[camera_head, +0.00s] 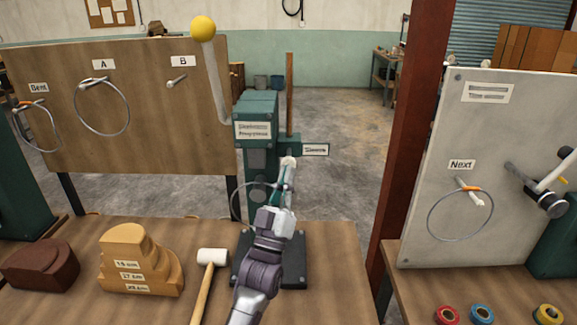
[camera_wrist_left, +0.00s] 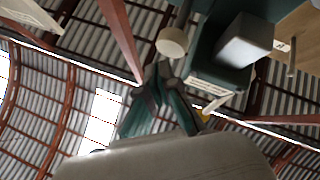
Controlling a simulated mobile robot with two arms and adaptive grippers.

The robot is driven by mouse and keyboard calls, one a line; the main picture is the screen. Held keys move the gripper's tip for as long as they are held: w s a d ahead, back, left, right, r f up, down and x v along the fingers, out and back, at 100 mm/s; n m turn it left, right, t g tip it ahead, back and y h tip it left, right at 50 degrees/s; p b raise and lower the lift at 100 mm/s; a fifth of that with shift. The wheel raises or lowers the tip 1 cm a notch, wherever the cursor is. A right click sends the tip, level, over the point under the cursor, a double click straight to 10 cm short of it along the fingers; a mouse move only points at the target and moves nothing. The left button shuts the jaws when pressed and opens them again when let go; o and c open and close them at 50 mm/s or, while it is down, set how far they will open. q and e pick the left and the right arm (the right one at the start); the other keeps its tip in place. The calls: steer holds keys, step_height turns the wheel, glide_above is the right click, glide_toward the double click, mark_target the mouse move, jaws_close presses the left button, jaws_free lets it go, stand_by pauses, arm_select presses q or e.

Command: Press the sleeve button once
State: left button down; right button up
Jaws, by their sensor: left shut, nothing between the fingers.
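The green machine (camera_head: 256,125) stands on a dark base on the bench. A small plate reading "Sleeve" (camera_head: 315,150) sticks out on its right. Just left of and below that plate is a pale round knob (camera_head: 288,161), which looks like the sleeve button. In the left wrist view a cream disc (camera_wrist_left: 172,42), probably this button, is close beyond the fingertips. My left gripper (camera_head: 286,176) is shut and empty, pointing up just below the knob. A small gap seems to show in the wrist view, but contact is unclear. My right gripper is out of view.
A lever with a yellow ball (camera_head: 203,28) rises left of the machine. A metal ring (camera_head: 236,198) hangs beside my gripper. A white mallet (camera_head: 213,257) and a stepped wooden block (camera_head: 140,262) lie on the bench. A red post (camera_head: 413,130) stands at right.

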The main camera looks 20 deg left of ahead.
arm_select(q)
steer(key=shift+w, duration=0.1)
steer(key=shift+w+a, duration=0.15)
steer(key=shift+w, duration=0.2)
steer(key=shift+w+a+b, duration=0.25)
steer(key=shift+w+b, duration=0.45)
steer(key=shift+w, duration=0.15)
stand_by(1.1)
steer(key=shift+s, duration=0.1)
steer(key=shift+s+d+p, duration=0.2)
steer(key=shift+s+p, duration=0.1)
steer(key=shift+s, duration=0.3)
steer(key=shift+s+d+p, duration=0.2)
steer(key=shift+s+p, duration=0.1)
steer(key=shift+s, duration=0.25)
steer(key=s+p, duration=0.1)
steer(key=s, duration=0.1)
steer(key=s+d+p, duration=0.1)
steer(key=s, duration=0.1)
steer(key=shift+s+d, duration=0.2)
steer(key=shift+s, duration=0.2)
